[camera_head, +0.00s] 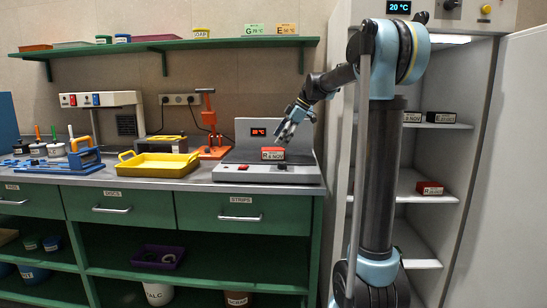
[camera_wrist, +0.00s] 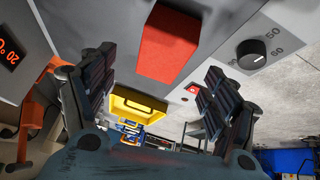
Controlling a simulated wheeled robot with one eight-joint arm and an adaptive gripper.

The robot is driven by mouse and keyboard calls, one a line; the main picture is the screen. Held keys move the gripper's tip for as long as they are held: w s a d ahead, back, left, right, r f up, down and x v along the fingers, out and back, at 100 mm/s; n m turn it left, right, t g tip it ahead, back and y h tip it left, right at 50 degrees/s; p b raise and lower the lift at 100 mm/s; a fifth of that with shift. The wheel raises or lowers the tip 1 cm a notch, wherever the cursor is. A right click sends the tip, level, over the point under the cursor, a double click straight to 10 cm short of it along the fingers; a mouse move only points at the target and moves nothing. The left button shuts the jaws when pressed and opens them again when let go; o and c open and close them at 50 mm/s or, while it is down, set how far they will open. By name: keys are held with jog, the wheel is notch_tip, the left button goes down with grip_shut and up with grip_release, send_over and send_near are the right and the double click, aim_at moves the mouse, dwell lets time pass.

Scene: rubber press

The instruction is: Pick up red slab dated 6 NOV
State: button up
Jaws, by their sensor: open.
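A red slab (camera_head: 272,154) with a white label lies on the grey heating plate (camera_head: 235,160) on the counter. The label is small and appears to read 6 NOV. In the wrist view the red slab (camera_wrist: 168,45) shows beyond the fingers, with its label out of sight. My gripper (camera_head: 284,133) is open and empty, just above and slightly right of the slab; its two fingers (camera_wrist: 155,92) are spread apart. A second red slab (camera_head: 430,188) with a label too small to read sits on a shelf of the open cabinet.
Dark labelled slabs (camera_head: 441,117) lie on the cabinet's upper shelf. A yellow tray (camera_head: 158,166) and an orange hand press (camera_head: 208,125) stand left of the plate. The plate's display (camera_head: 258,132) rises behind the slab. The cabinet door (camera_head: 505,170) is open at right.

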aim_at(275, 148)
jog(key=shift+x, duration=2.75)
jog(key=shift+s+d, duration=0.15)
jog(key=c, duration=1.4)
